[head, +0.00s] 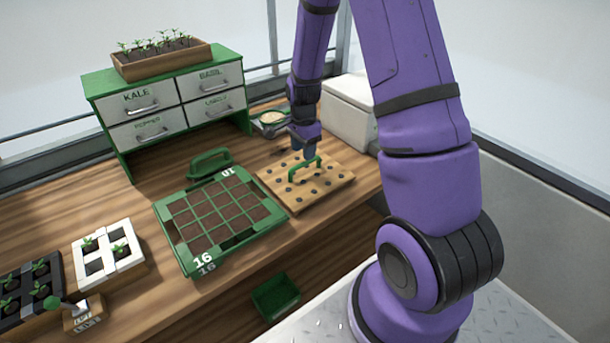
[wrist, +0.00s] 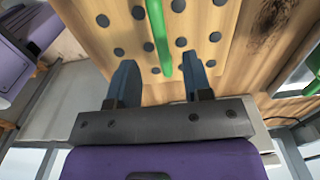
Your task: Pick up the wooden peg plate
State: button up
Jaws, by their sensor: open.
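The wooden peg plate (head: 328,192) lies flat on the wooden bench to the right of the green tray. It has rows of dark round pegs and a green bar handle (head: 304,168) on top. My gripper (head: 311,154) is just above the plate at the handle. In the wrist view the plate (wrist: 215,18) fills the upper middle. The green handle (wrist: 158,40) runs between the two open, dark fingers of my gripper (wrist: 160,80). The fingers stand apart on either side of the handle's line. I cannot tell how far down they reach around it.
The green seed tray (head: 183,255) with soil cells sits left of the plate. A drawer cabinet (head: 165,107) with a seedling box (head: 163,62) stands behind. A white box (head: 349,112) stands behind the plate. A green bin (head: 276,298) is below the bench edge.

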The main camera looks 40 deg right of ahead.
aim_at(305, 163)
jog(key=shift+w+d+f, duration=0.1)
jog(key=shift+d+f, duration=0.05)
jog(key=shift+f, duration=1.4)
jog(key=shift+d+f, duration=0.15)
jog(key=shift+f, duration=1.35)
jog(key=shift+c, duration=0.4)
grip_shut()
